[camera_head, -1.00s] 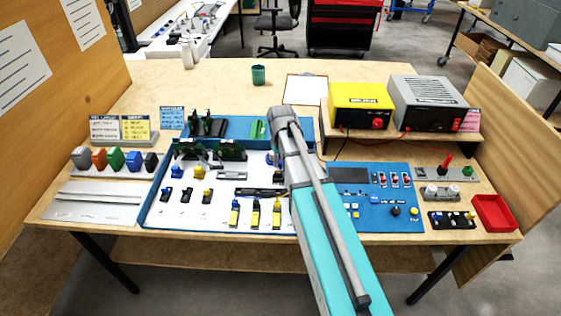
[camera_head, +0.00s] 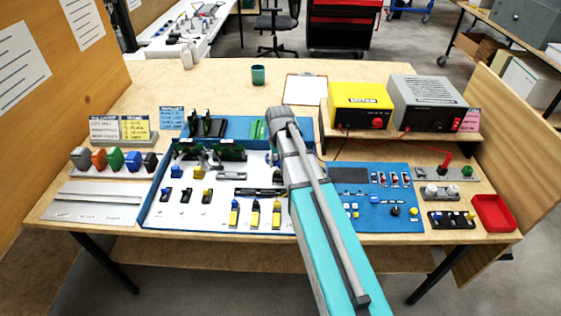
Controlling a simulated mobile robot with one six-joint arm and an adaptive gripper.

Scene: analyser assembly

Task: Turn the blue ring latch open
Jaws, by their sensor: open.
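My arm reaches in from the bottom right across the board, and its grey wrist end is over the back right of the white panel (camera_head: 219,218). My gripper is hidden behind or under my own arm. A small dark part shows left of the wrist, but I cannot tell what it is. Several small blue parts are on the panel: one blue-topped part (camera_head: 166,193) at the left, one blue part (camera_head: 183,175) behind it, and one blue part (camera_head: 278,175) close beside my arm. They are too small to tell which is the ring latch.
A blue control panel (camera_head: 375,219) with switches lies right of my arm. A yellow unit (camera_head: 359,95) and a grey unit (camera_head: 428,92) stand on a shelf behind. A red tray (camera_head: 494,213) is at the right. The table's back left is clear around a green cup (camera_head: 258,75).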

